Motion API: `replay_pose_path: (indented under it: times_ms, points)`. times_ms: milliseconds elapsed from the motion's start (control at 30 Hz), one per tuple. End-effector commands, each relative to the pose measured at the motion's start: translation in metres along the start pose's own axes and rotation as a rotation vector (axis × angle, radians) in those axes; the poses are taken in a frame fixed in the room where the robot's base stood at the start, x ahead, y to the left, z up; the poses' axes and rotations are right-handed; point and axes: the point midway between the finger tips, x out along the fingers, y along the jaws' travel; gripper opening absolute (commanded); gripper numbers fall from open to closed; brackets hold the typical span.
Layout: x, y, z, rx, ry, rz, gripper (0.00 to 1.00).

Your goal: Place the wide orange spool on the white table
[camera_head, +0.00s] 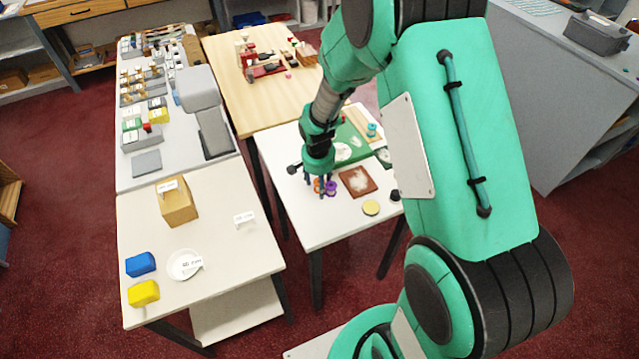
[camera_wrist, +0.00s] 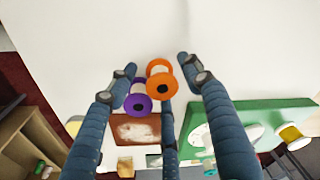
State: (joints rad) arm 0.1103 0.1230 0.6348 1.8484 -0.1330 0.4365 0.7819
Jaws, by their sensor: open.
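An orange spool (camera_wrist: 161,80) with wide round flanges shows in the wrist view between the fingertips of my gripper (camera_wrist: 155,66). The fingers are spread apart, and I see no clear grip on the spool. A purple spool (camera_wrist: 138,98) sits close beside it, near the left finger. In the head view my gripper (camera_head: 323,192) points down over a white table (camera_head: 300,229). The orange spool (camera_head: 317,185) and the purple spool (camera_head: 331,188) are low among the fingers, partly hidden by them.
A pale table at left holds a cardboard box (camera_head: 177,203), a blue block (camera_head: 141,264) and a yellow block (camera_head: 144,293). The white table's front part is clear.

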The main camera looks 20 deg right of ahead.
Motion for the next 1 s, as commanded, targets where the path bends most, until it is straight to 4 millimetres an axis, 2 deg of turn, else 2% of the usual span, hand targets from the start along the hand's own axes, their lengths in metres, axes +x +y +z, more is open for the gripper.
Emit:
replay_pose_path:
  times_ms: [267,800,1000]
  points:
    - [-0.017,0.000,-0.001,0.000,0.002,-0.001,0.50]
    - [-0.101,-0.001,-0.001,0.001,0.002,-0.002,0.50]
    - [-0.118,0.000,-0.001,0.000,0.001,-0.001,0.50]
